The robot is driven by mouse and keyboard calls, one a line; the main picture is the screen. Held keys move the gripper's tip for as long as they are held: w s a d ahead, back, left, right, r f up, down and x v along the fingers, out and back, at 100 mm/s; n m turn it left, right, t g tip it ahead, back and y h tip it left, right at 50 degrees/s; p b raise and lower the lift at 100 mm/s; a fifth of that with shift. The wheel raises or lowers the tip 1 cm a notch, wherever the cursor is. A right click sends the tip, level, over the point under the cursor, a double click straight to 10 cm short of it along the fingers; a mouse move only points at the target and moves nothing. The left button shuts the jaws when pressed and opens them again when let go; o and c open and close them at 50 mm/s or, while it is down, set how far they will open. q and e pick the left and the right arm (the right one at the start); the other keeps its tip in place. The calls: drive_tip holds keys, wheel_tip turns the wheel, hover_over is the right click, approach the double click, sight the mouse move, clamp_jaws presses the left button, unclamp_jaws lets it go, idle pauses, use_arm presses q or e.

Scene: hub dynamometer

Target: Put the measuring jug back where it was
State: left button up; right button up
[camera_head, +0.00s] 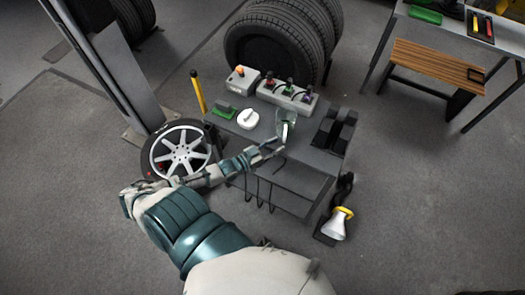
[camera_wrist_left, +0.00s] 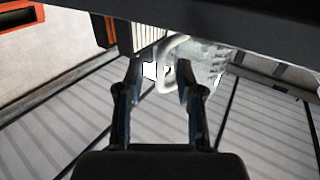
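The clear measuring jug (camera_head: 286,123) is at the cart's top, right of the middle; I cannot tell whether it rests on the surface. In the left wrist view the jug (camera_wrist_left: 207,60) shows partly, its top hidden by a dark bar. Its pale curved handle (camera_wrist_left: 165,62) lies between and just beyond my left fingertips. My left gripper (camera_head: 274,148) is at the jug's near side. In the wrist view the left gripper (camera_wrist_left: 158,72) has its fingers apart, with gaps beside the handle. My right gripper is not in view.
The grey cart (camera_head: 305,165) also holds a white round item (camera_head: 248,119), a green block (camera_head: 223,111), a box with coloured knobs (camera_head: 288,95) and a black device (camera_head: 335,130). A wheel (camera_head: 180,150) stands left. A yellow-rimmed lamp (camera_head: 338,223) is at the right.

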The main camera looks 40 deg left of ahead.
use_arm(q)
drive_tip(key=v, duration=0.7)
drive_tip(key=s+a+f+n+g+y, duration=0.15)
drive_tip(key=s+f, duration=0.25)
drive_tip(key=f, duration=0.5)
drive_tip(key=s+a+f+g+y, duration=0.2)
drive_tip(key=s+f+g, duration=0.1)
drive_tip(key=f, duration=0.7)
drive_tip(key=s+a+f+n+g+y, duration=0.15)
drive_tip(key=s+f, duration=0.25)
drive_tip(key=f, duration=0.5)
drive_tip(key=s+d+f+g, duration=0.5)
drive_tip(key=s+d+f, duration=0.2)
drive_tip(key=s, duration=0.5)
drive_tip(key=s+d+f+m+g, duration=0.1)
drive_tip(key=s+d+f+g, duration=0.4)
drive_tip(key=s+d+f, duration=0.3)
drive_tip(key=s+f, duration=0.4)
drive_tip(key=shift+d+m+y, duration=0.25)
drive_tip(key=shift+m+y, duration=0.05)
drive_tip(key=shift+y, duration=0.1)
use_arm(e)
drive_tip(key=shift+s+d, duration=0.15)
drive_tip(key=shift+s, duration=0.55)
use_arm(q)
drive_tip(key=shift+a+f, duration=0.1)
drive_tip(key=shift+s, duration=0.15)
